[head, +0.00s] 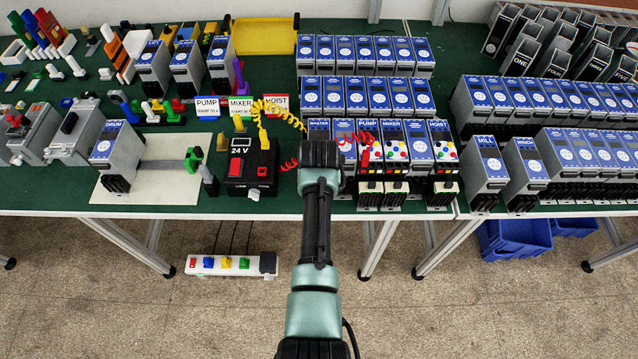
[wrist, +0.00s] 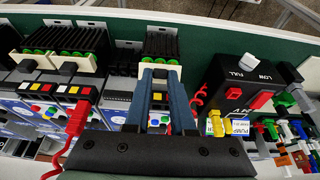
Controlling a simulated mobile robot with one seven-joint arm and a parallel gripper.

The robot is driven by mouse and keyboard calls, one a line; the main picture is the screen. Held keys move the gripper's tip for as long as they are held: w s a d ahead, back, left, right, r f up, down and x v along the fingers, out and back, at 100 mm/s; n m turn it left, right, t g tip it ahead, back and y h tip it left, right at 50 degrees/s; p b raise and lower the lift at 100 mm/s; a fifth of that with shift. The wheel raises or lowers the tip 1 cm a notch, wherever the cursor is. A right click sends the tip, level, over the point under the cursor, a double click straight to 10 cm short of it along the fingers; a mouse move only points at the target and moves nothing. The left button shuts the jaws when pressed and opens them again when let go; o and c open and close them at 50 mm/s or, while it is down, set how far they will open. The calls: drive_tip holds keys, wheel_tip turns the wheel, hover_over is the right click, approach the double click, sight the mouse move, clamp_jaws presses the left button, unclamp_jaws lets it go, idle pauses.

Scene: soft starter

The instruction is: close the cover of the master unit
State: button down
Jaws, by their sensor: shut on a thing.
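The master unit is at the left end of the front row of blue-and-grey drive units; its blue top (head: 318,127) shows just behind my gripper in the head view. In the wrist view its front shows coloured buttons (wrist: 157,97) between my two fingers, with a cream cover piece (wrist: 160,66) and green terminals at its far end. My gripper (wrist: 160,74) has its fingertips around a small dark tab at the cream piece and is shut on it. In the head view my wrist hides the unit's lower front and the fingertips.
A black 24 V supply box (head: 250,165) with a red switch stands close to the left of my gripper. Red coiled leads hang close on both sides. Neighbouring units (head: 393,160) with cream pieces stand close on the right. A white board (head: 152,188) lies farther left.

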idle(0.3)
drive_tip(key=c, duration=0.8)
unclamp_jaws()
drive_tip(key=shift+o, duration=0.2)
drive_tip(key=b+v, duration=0.1)
drive_tip(key=v, duration=1.2)
